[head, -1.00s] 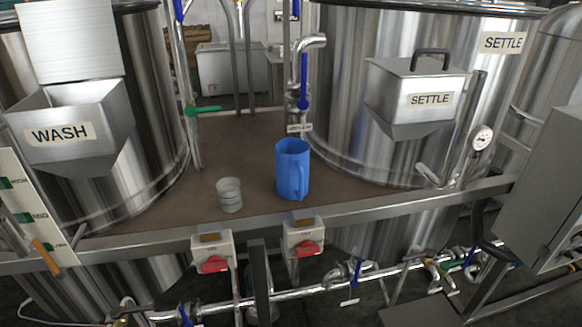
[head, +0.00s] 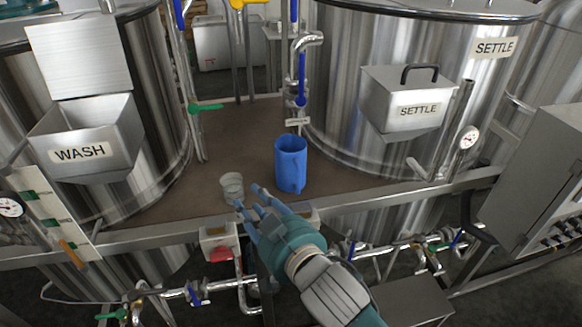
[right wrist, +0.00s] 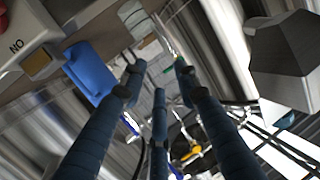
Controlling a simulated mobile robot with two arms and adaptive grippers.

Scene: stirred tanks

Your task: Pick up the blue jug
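The blue jug (head: 291,163) stands upright on the brown platform between the two steel tanks, near its front edge. It also shows at the left of the right wrist view (right wrist: 90,72). My right gripper (head: 250,197) is in front of the jug and to its left, its fingers spread and empty, apart from the jug. In the right wrist view its fingers (right wrist: 160,75) are open, with the jug left of them. My left gripper is in neither view.
A small grey cup (head: 231,186) stands left of the jug, close to my right fingertips. A metal rail (head: 373,196) runs along the platform's front. The WASH hopper (head: 85,145) is at left, the SETTLE hopper (head: 408,98) at right. The platform behind the jug is clear.

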